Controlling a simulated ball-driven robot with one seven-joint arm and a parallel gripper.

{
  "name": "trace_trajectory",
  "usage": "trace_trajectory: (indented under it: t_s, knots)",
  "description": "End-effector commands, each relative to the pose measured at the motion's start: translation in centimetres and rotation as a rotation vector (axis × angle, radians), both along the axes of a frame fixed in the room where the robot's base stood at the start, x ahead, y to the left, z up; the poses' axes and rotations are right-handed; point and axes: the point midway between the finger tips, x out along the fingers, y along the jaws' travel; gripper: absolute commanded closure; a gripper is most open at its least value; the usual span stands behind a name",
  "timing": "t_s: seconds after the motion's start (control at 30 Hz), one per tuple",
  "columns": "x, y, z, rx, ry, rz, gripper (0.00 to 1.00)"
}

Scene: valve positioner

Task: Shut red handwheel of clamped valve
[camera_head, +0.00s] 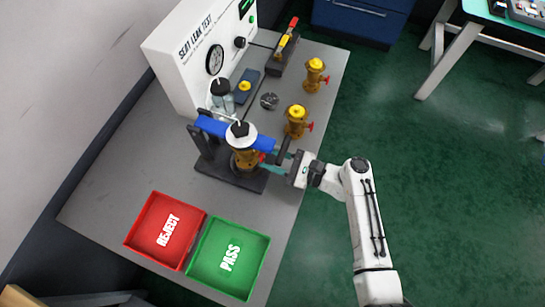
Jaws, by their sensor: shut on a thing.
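A brass valve (244,160) stands upright in a dark clamp fixture (240,181) with a blue bar across it and a white-and-black cap on top. A small part of its red handwheel (262,157) shows on the valve's right side. My gripper (270,162) reaches in from the right at the handwheel and is shut on it. The fingers and the blue bar hide most of the wheel, so its turn angle cannot be told.
A red REJECT tray (133,240) and a green PASS tray (194,272) lie at the front. Two loose brass valves, one nearer (296,121) and one farther (315,75), stand on the right. A white seat leak test panel (185,65) stands behind the clamp.

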Motion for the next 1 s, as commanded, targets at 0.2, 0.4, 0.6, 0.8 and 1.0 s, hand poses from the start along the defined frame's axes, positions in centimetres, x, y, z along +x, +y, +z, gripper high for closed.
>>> trace_trajectory:
  t_s: [0.2,0.4,0.6,0.8,1.0]
  knots:
    - [0.0,-0.1,-0.1,-0.002,0.001,-0.002,0.45]
    - [0.0,0.0,-0.1,-0.002,0.001,-0.001,0.39]
    - [-0.2,-0.6,-0.1,-0.001,-0.001,-0.003,0.39]
    - [-1.1,-3.5,-0.3,-0.003,-0.001,-0.005,0.39]
    - [-2.4,-7.1,-0.3,-0.002,0.000,-0.006,0.39]
